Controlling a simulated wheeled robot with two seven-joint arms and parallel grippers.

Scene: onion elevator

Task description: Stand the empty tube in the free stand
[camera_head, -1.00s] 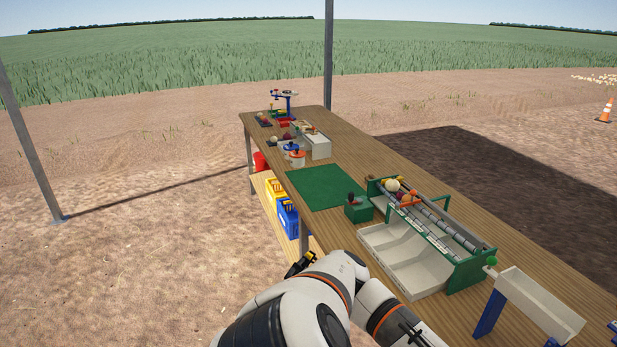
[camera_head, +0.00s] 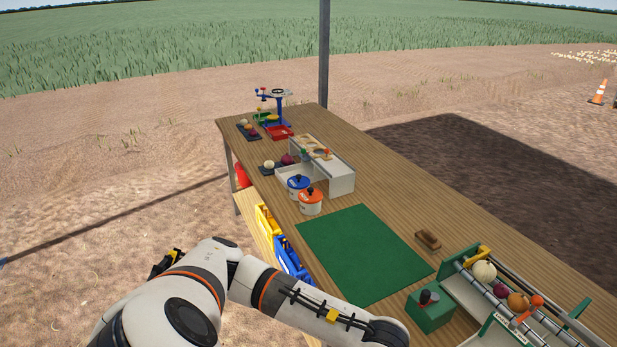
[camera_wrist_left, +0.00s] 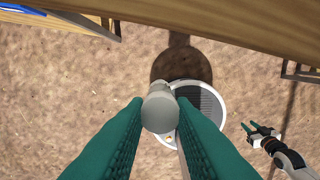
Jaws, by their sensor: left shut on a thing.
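My left gripper (camera_wrist_left: 160,112) has its green fingers closed on a pale grey, round-ended piece (camera_wrist_left: 159,106), seen nearly end-on; it looks like the tube. It is held over the bare ground, beside the table edge. The left gripper itself does not show in the head view, where only my left arm shows. My right gripper (camera_wrist_left: 262,131) is at the right of the left wrist view, with its green fingers apart and nothing visible between them. I cannot pick out the free stand for certain in the head view.
The wooden table (camera_head: 385,170) carries a green mat (camera_head: 362,250), a small brown block (camera_head: 428,239), a green box with a dark knob (camera_head: 430,314) and a roller unit with onions (camera_head: 490,292). Orange (camera_head: 311,204) and blue-lidded pots (camera_head: 298,184) stand beyond the mat, which is clear.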

